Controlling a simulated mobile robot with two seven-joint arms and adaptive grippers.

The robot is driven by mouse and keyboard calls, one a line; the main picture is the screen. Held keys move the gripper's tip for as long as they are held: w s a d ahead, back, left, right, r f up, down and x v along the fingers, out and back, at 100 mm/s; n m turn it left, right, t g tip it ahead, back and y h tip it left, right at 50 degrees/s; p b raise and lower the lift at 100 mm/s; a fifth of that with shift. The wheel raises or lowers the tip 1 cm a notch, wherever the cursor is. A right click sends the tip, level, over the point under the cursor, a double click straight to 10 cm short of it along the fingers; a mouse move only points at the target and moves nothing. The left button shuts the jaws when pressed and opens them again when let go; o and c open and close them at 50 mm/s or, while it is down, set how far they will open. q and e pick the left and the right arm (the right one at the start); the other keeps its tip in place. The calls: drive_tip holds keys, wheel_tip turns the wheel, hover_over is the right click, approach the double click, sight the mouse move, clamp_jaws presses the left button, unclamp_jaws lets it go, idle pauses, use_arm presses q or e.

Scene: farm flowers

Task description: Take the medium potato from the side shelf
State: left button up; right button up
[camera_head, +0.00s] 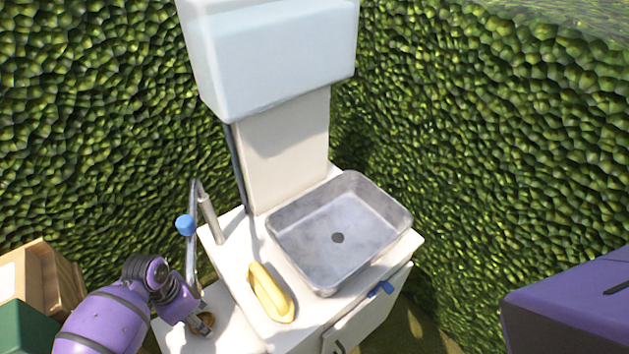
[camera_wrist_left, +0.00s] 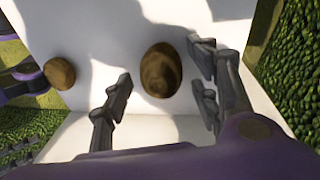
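My left gripper (camera_head: 198,318) reaches down over the white side shelf (camera_head: 226,305) left of the sink. In the left wrist view the gripper (camera_wrist_left: 160,85) is open, its fingers on either side of a larger brown potato (camera_wrist_left: 160,70). No finger clearly touches it. A smaller round potato (camera_wrist_left: 60,73) lies to the left, outside the fingers. In the head view a brown potato (camera_head: 204,322) shows only in part by the gripper; which of the two it is I cannot tell. My right gripper is not in view.
A metal sink basin (camera_head: 338,232) sits in the white counter. A tall faucet (camera_head: 208,215) stands close behind my left gripper. Cardboard boxes (camera_head: 40,275) are at the left. Green hedges (camera_head: 90,130) enclose the place.

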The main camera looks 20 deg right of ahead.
use_arm(q)
drive_tip(key=c, duration=1)
drive_tip(key=shift+o, duration=0.2)
